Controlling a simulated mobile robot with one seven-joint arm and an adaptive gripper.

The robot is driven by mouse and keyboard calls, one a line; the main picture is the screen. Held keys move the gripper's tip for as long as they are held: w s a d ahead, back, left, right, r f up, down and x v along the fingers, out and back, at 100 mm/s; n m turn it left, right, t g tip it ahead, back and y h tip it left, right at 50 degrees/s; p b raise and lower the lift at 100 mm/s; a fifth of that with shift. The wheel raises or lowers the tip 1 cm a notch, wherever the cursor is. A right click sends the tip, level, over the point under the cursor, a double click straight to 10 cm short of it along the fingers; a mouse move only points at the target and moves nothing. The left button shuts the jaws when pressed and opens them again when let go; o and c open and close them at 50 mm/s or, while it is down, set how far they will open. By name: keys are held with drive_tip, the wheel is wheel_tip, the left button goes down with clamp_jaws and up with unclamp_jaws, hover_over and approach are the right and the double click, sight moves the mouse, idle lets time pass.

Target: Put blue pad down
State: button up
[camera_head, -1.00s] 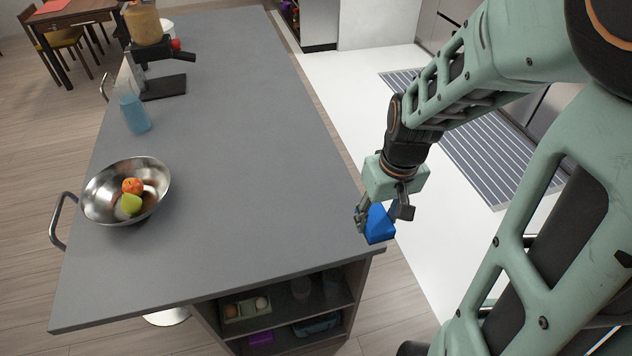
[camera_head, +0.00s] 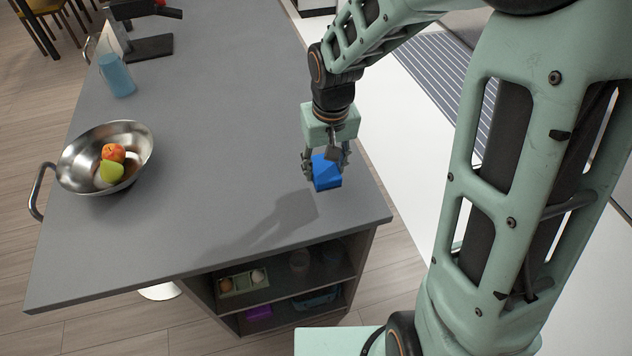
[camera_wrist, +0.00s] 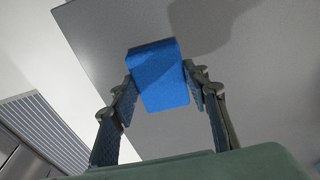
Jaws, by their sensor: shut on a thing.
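The blue pad (camera_head: 327,172) is a small bright blue block. My gripper (camera_head: 326,163) is shut on it and points down over the right part of the grey counter (camera_head: 215,200), near its front corner. A shadow lies on the counter to the left and below, and the pad seems held above the surface. In the wrist view the pad (camera_wrist: 160,75) sits between the two fingertips, its broad face showing, with the grey counter behind it.
A metal bowl (camera_head: 76,177) with an orange fruit (camera_head: 113,152) and a green fruit (camera_head: 111,172) stands at the left. A blue cup (camera_head: 117,76) and a dark appliance (camera_head: 150,47) stand farther back. The counter's middle is clear. Open shelves (camera_head: 285,285) lie below the front edge.

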sight(316, 175)
drive_tip(key=shift+w+a+f+b, duration=0.3)
drive_tip(key=shift+a+f, duration=0.1)
drive_tip(key=shift+f, duration=0.15)
drive_tip(key=shift+w+a+f+b, duration=0.15)
drive_tip(key=shift+a+f+b, duration=0.15)
drive_tip(key=shift+f, duration=0.2)
drive_tip(key=shift+w+a+f+b, duration=0.1)
drive_tip(key=shift+a+f+b, duration=0.05)
drive_tip(key=shift+f+b, duration=0.6)
drive_tip(key=shift+a+f+b, duration=0.1)
drive_tip(key=shift+f+b, duration=0.35)
drive_tip(key=shift+f, duration=0.5)
drive_tip(key=shift+f, duration=0.15)
drive_tip(key=o, duration=1)
drive_tip(key=shift+r, duration=0.5)
drive_tip(key=r, duration=0.3)
drive_tip(key=s+r, duration=0.1)
drive_tip(key=r, duration=0.7)
drive_tip(key=shift+s+d+r+p, duration=0.15)
drive_tip(key=shift+s+d+p, duration=0.05)
drive_tip(key=shift+p, duration=0.1)
